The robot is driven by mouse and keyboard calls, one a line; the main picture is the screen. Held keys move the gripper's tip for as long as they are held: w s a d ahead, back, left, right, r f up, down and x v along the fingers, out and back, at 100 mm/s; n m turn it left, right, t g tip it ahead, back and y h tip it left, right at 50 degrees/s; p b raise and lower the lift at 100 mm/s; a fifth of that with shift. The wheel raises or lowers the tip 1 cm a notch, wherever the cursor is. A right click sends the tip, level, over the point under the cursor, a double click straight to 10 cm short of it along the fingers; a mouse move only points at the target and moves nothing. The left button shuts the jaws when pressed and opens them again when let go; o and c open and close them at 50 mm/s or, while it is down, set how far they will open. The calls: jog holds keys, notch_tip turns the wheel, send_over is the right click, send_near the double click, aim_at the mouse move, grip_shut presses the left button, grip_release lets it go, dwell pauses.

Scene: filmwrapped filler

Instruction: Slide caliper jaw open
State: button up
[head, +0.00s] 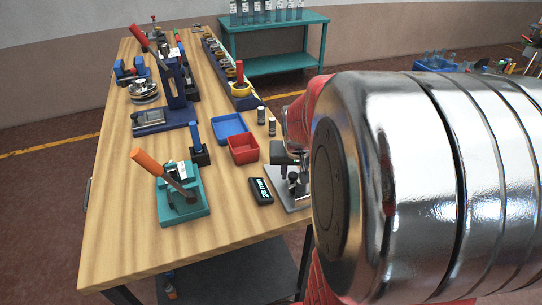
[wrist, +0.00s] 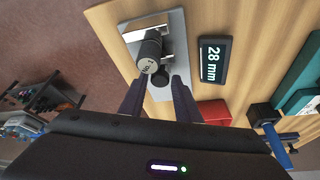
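The caliper fixture, a light metal plate (wrist: 176,30) at the table's edge, carries a dark sliding knob (wrist: 160,79) and a dark cylinder (wrist: 149,48) with a "No.1" cap. In the head view its plate (head: 296,202) is partly hidden by my arm. A black display (wrist: 213,61) beside it reads 28 mm; it also shows in the head view (head: 260,191). My gripper (wrist: 159,88) is open, its two dark fingers apart on either side of the knob. I cannot tell whether either finger touches it.
A red bin (head: 243,149) and blue tray (head: 230,126) lie beyond the display. A teal press (head: 182,196) with an orange handle stands to its left. More tools line the wooden table (head: 115,222). Bare wood lies in front of the press.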

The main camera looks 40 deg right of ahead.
jog(key=shift+c, duration=0.5)
grip_shut()
jog(key=shift+w, duration=0.1)
jog(key=shift+w+d, duration=0.3)
jog(key=shift+w, duration=0.6)
jog(key=shift+w+d, duration=0.25)
jog(key=shift+w, duration=0.7)
jog(key=shift+w+d, duration=0.3)
jog(key=shift+w, duration=0.6)
jog(key=shift+o, duration=0.5)
grip_release()
jog(key=shift+r, duration=0.1)
